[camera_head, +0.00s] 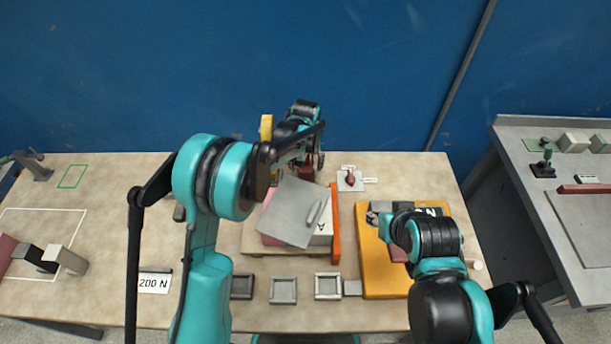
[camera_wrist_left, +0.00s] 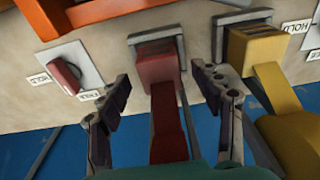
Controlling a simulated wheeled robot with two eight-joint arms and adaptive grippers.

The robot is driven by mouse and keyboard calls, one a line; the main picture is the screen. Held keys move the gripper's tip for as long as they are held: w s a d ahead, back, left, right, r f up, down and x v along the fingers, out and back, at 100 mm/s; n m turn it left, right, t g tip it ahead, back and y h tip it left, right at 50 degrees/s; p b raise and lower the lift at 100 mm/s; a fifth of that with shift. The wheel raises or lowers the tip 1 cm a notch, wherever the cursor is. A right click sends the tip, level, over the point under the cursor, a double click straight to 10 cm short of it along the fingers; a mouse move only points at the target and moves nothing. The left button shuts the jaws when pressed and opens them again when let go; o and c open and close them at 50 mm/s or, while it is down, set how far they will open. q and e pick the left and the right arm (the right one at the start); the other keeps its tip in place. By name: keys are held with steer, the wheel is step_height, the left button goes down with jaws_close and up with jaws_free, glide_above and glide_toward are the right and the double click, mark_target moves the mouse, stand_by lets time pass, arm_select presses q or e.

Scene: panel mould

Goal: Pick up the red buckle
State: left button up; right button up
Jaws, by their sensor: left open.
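The red buckle (camera_wrist_left: 158,72) shows in the left wrist view as a red block with a long red lever running down the picture, seated at a grey bracket on the table. My left gripper (camera_wrist_left: 165,92) is open, with one finger on each side of it and visible gaps. In the head view my left gripper (camera_head: 315,163) is at the back of the table, and the buckle is mostly hidden by the arm there. My right gripper (camera_head: 378,216) is above the yellow-orange panel (camera_head: 375,275) at the right; its jaws are too small to read.
A yellow buckle (camera_wrist_left: 255,50) stands beside the red one; it also shows in the head view (camera_head: 266,128). On the other side is a red knob (camera_wrist_left: 64,77) on a grey plate. A grey sheet (camera_head: 285,215) lies on the stack in front, beside an orange bar (camera_head: 335,225).

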arm_select(q)
steer(key=shift+f, duration=0.1)
steer(key=c, duration=1.3)
steer(key=shift+c, duration=0.2)
